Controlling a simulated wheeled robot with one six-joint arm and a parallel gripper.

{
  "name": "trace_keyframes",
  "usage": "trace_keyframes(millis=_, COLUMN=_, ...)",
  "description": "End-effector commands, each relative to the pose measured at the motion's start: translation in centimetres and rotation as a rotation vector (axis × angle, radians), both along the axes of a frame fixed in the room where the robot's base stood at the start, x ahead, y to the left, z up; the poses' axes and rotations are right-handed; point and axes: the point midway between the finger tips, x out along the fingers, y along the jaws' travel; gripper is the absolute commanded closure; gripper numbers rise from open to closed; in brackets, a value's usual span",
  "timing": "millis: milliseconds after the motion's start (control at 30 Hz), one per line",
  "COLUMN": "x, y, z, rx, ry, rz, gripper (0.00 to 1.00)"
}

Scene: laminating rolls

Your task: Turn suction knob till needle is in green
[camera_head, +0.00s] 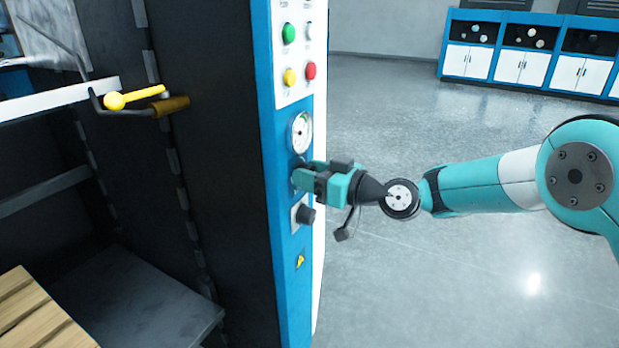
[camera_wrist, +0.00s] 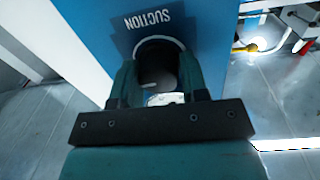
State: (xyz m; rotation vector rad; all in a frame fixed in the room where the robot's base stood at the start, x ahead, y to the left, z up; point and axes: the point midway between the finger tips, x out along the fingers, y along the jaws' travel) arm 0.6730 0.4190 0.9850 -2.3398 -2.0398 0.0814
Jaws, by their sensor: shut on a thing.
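The suction knob (camera_wrist: 157,66) is a dark round knob under an upside-down SUCTION label (camera_wrist: 146,19) in the wrist view. My gripper (camera_wrist: 158,84) is shut on it, with one finger on each side. In the head view my gripper (camera_head: 303,179) reaches the blue panel (camera_head: 275,180) from the right and hides the knob. The round white gauge (camera_head: 301,131) sits on the panel just above my gripper. Its dark needle and coloured marks are too small to read surely.
A second black knob (camera_head: 305,214) lies close below my gripper. Open floor (camera_head: 440,280) lies to the right.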

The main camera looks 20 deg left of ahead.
Motion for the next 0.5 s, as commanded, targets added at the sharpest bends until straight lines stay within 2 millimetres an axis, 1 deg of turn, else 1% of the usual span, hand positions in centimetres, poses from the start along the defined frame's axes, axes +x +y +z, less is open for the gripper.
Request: trace_keyframes(millis=500, x=0.26, y=-0.12, z=0.19, rx=0.04, ry=0.485, rz=-0.006, gripper=0.83)
